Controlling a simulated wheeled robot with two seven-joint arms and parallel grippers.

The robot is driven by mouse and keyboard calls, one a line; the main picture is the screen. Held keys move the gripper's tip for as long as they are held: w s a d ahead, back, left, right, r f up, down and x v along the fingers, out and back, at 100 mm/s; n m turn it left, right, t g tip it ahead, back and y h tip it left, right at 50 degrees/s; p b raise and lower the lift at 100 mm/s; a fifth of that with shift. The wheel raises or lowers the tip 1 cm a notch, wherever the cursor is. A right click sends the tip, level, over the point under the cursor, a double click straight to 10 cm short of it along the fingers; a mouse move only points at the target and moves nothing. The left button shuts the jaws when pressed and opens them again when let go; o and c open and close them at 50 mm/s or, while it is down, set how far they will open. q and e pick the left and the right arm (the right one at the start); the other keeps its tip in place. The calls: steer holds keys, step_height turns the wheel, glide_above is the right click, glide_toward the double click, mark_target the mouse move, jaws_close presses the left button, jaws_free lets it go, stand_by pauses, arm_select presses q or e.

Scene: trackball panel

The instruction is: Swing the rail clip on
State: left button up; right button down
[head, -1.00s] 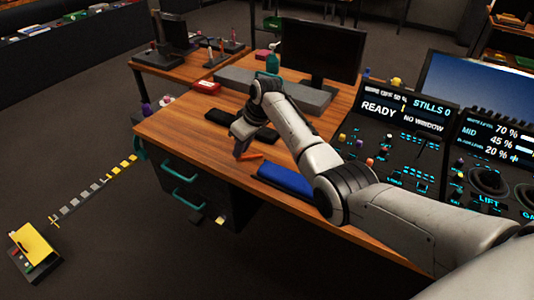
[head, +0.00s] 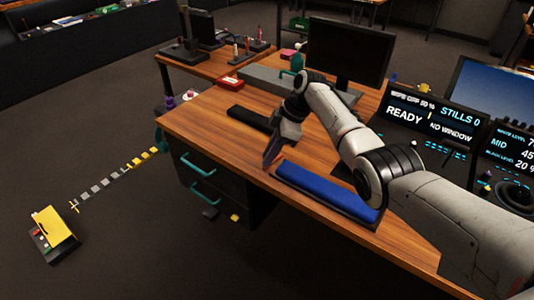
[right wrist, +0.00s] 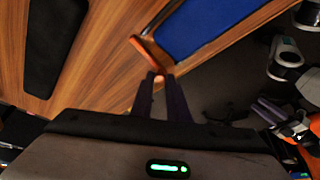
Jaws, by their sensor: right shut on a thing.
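My right gripper (head: 270,164) is at the front edge of the wooden desk, just left of the blue pad. It is shut on a small orange-brown clip, which shows best in the right wrist view (right wrist: 149,54) beyond the fingertips (right wrist: 160,77). There the clip lies by the desk edge, close to a corner of the blue pad (right wrist: 200,22). I cannot tell whether it touches the edge. In the head view the fingers mostly hide it. Dark purple fingers at the right of the right wrist view look like my left gripper (right wrist: 270,110); their opening is unclear.
The blue pad (head: 325,190) lies along the desk's front edge. A black pad (head: 250,119) and a monitor (head: 347,50) stand farther back on the desk (head: 205,118). A lit control panel (head: 425,112) is at the right. Teal-handled drawers (head: 205,172) are below.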

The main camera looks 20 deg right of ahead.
steer(key=shift+s+d, duration=0.1)
steer(key=shift+s, duration=0.05)
stand_by(0.4)
steer(key=c, duration=1.7)
jaws_free()
steer(key=v, duration=1)
steer(key=shift+r+p, duration=0.15)
steer(key=shift+p, duration=0.25)
